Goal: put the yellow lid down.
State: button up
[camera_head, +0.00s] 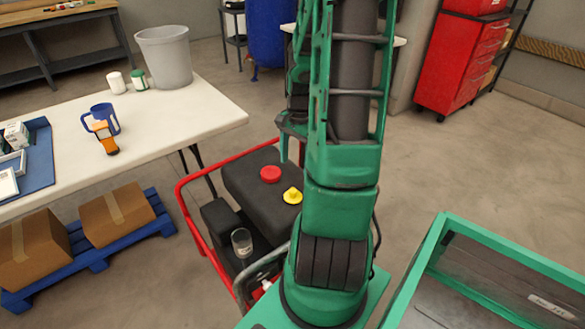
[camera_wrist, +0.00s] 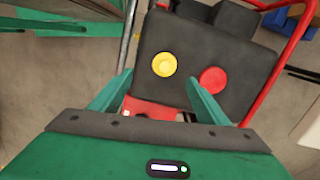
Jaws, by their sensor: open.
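The yellow lid (camera_head: 292,195) rests on top of the black tank (camera_head: 250,180) of the pump, close to a red cap (camera_head: 270,173). In the wrist view the yellow lid (camera_wrist: 164,64) is a round disc left of the red cap (camera_wrist: 212,79), both on the tank's dark top (camera_wrist: 190,40). My gripper (camera_wrist: 157,82) is open, with nothing between its fingers. Its fingers point toward the tank, and the lid lies just beyond the gap between the fingertips. My arm partly hides the gripper and pump in the head view.
A red tubular frame (camera_head: 190,215) surrounds the pump. A white table (camera_head: 185,125) at left holds a grey bin (camera_head: 165,57), a blue mug (camera_head: 103,118) and a blue tray (camera_head: 40,165). Cardboard boxes (camera_head: 115,213) lie on a blue pallet (camera_head: 95,258).

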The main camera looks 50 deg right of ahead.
jog(key=s+a+r+n, duration=1.2)
jog(key=a+r, duration=0.3)
jog(key=a, duration=0.1)
jog(key=shift+s+a+r+n+h, duration=0.25)
jog(key=shift+s+n+h, duration=0.1)
jog(key=shift+n+h, duration=0.05)
